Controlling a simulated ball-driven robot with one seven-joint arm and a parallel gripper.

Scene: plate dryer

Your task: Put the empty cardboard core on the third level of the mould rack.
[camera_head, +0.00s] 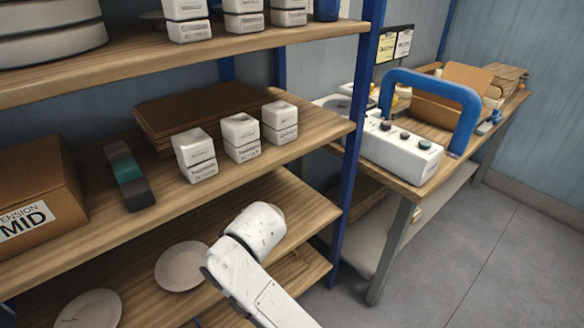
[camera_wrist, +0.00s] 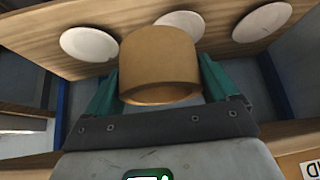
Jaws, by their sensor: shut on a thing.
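The cardboard core (camera_wrist: 160,55) is a tan hollow cylinder, held between the teal fingers of my gripper (camera_wrist: 158,84) in the wrist view. My gripper is shut on its sides, and its open end faces the camera. The mould rack (camera_head: 352,130) has wooden shelves on blue posts. In the wrist view, a wooden shelf (camera_wrist: 125,42) with several white plates lies beyond the core; I cannot tell the gap. In the head view my white arm reaches to a lower shelf (camera_head: 300,200), and the gripper and core are hidden.
The middle shelf holds a box marked MID (camera_head: 35,195), a dark block with a green band (camera_head: 127,178), stacked brown sheets (camera_head: 200,112) and several white blocks (camera_head: 240,138). Plates (camera_head: 182,266) lie on the lower shelf. A bench with a white control box (camera_head: 400,150) stands at right.

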